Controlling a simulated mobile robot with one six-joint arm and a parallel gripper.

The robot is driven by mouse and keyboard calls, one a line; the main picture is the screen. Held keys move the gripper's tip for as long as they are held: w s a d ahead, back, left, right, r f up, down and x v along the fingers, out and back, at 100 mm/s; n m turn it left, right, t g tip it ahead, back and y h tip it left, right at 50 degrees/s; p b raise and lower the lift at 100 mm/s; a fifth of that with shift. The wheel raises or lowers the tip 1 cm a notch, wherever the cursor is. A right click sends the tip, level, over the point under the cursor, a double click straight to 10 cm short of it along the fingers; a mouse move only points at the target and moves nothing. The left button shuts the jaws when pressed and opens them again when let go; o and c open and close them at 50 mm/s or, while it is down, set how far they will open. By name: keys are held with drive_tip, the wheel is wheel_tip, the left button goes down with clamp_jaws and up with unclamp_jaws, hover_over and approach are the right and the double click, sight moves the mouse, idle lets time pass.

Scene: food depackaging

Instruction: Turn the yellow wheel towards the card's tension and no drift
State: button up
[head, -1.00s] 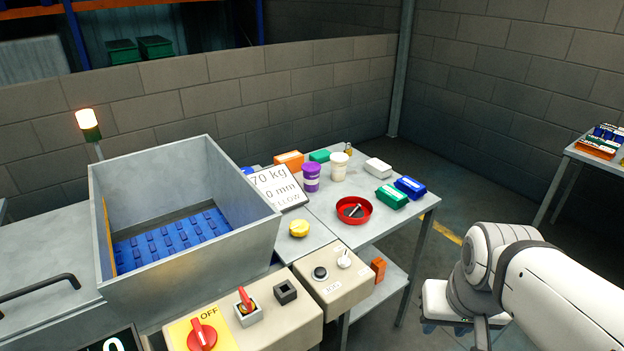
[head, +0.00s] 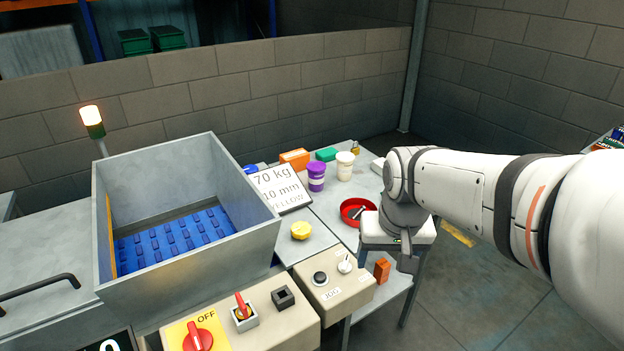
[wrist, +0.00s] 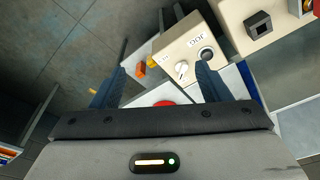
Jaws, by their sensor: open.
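The yellow wheel (head: 301,230) is a small lobed knob on the grey metal top, right of the grey box; I cannot make it out in the wrist view. The white card (head: 279,189) leans behind it and reads "70 kg", "10 mm" and "YELLOW". My gripper (wrist: 163,68) is open and empty, its two dark fingers apart above the control box area. In the head view my gripper (head: 407,262) points down, well to the right of the wheel, and my wrist mostly hides it.
The grey box (head: 185,270) with a blue belt inside stands left of the wheel. A JOG control box (head: 335,285) with knobs is in front. A red dish (head: 350,211), a purple tub (head: 316,178) and a white tub (head: 345,167) stand on the table.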

drive_tip(key=shift+o, duration=0.2)
drive_tip(key=w+a+r+p, duration=0.1)
drive_tip(key=w+a, duration=0.1)
drive_tip(key=w, duration=0.6)
drive_tip(key=shift+a+g+p, duration=0.3)
drive_tip(key=shift+a, duration=0.1)
drive_tip(key=g+p, duration=0.2)
drive_tip(key=p, duration=0.3)
hover_over(301, 227)
wheel_tip(301, 227, down, 10)
drive_tip(key=shift+d+f, duration=0.1)
drive_tip(key=shift+d, duration=0.05)
drive_tip(key=shift+f, duration=0.35)
wheel_tip(301, 227, down, 7)
drive_tip(key=shift+f+p, duration=0.2)
drive_tip(key=shift+p, duration=0.85)
drive_tip(key=shift+c, duration=0.4)
